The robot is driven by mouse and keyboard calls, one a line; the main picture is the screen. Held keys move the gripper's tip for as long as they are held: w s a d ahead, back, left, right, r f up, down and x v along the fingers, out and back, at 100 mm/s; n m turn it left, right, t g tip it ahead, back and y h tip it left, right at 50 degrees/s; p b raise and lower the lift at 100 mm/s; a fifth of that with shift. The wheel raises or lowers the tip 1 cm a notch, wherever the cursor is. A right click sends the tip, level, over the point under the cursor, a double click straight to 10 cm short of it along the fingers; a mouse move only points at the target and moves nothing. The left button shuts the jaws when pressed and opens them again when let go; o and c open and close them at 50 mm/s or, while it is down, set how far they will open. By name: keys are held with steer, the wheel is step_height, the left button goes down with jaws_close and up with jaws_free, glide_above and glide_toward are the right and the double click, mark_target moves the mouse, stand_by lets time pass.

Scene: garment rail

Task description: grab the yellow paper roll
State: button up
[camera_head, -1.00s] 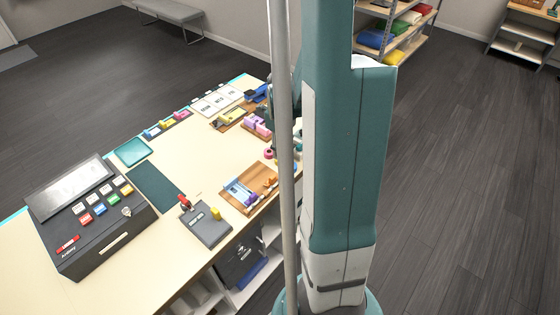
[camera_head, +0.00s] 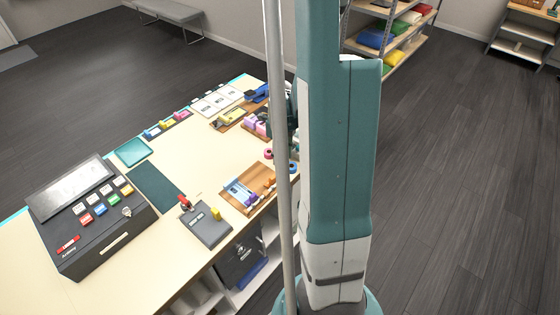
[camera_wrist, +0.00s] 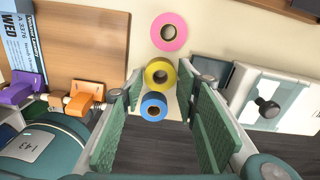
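The yellow paper roll (camera_wrist: 160,73) shows in the wrist view, between a pink roll (camera_wrist: 169,32) above it and a blue roll (camera_wrist: 153,106) below it. The three rolls form a line on the pale counter near its edge. My gripper (camera_wrist: 162,88) is open, with its green-padded fingers on either side of the yellow and blue rolls in the picture. Nothing is held, and I cannot tell how far above the rolls the fingers are. In the head view my arm and a grey pole hide the yellow roll; the pink roll (camera_head: 268,154) and blue roll (camera_head: 293,167) show.
A wooden board (camera_wrist: 85,45) with orange and purple clips lies left of the rolls. A white and grey device (camera_wrist: 270,97) with a black knob is at the right. The counter (camera_head: 205,165) also holds a cash register (camera_head: 90,215) and a dark mat (camera_head: 156,187).

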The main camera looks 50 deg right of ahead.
steer(key=shift+f, duration=0.7)
steer(key=c, duration=0.4)
steer(key=shift+r, duration=0.1)
steer(key=shift+c, duration=0.3)
step_height(320, 180, up, 10)
stand_by(0.8)
